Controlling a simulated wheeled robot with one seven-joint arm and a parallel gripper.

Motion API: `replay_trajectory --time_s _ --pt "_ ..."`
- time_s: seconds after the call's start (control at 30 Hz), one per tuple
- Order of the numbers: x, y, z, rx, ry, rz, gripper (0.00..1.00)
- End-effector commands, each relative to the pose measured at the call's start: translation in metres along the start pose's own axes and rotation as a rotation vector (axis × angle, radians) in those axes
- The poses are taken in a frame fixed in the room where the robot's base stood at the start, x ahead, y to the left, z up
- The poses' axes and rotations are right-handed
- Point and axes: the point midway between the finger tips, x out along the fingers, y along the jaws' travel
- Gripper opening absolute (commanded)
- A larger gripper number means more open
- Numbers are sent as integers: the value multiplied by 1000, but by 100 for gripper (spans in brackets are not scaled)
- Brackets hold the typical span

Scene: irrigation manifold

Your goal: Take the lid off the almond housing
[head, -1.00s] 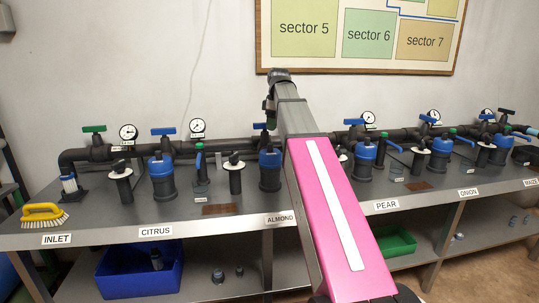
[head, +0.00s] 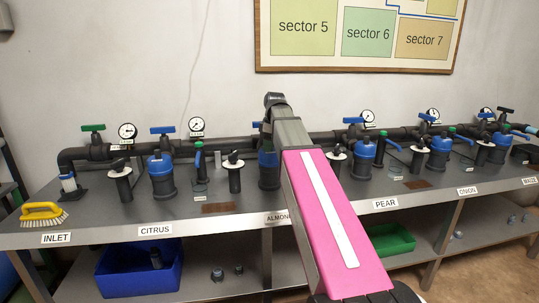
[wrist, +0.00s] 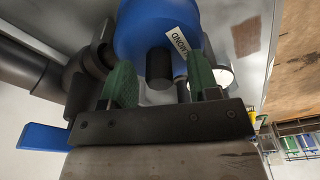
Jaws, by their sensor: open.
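The almond housing (head: 268,180) stands on the bench behind the ALMOND label, a dark body with a blue lid (head: 267,159) on top. My arm covers part of it in the head view. In the wrist view the blue lid (wrist: 155,25) fills the top centre, with a tag reading ALMOND beside it. My gripper (wrist: 162,70) is open, its two green-padded fingers pointing at the lid. A dark, short cylinder shows between the fingers; I cannot tell whether they touch it. In the head view the fingers are hidden behind my arm.
A dark pipe with valves and gauges runs along the wall behind the housings. The citrus housing (head: 161,178) is to the left, the pear housing (head: 362,160) to the right. A yellow brush (head: 43,213) lies at the left end. A blue bin (head: 138,270) and green tray (head: 392,241) sit below.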

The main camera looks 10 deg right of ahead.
Motion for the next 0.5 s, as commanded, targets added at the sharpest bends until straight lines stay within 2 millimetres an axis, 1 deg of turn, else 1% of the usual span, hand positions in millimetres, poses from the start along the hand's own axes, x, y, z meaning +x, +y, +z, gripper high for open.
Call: replay_trajectory --time_s 0.07,0.1,0.17,0.2,0.23,0.27,0.5 --pt "0 0 0 0 0 0 55" --pt "0 0 0 0 0 0 49" --pt "0 0 0 0 0 0 29" --pt "0 0 0 0 0 0 16" --pt "0 0 0 0 0 0 6" --pt "0 0 0 0 0 0 1" --pt "0 0 0 0 0 0 1"
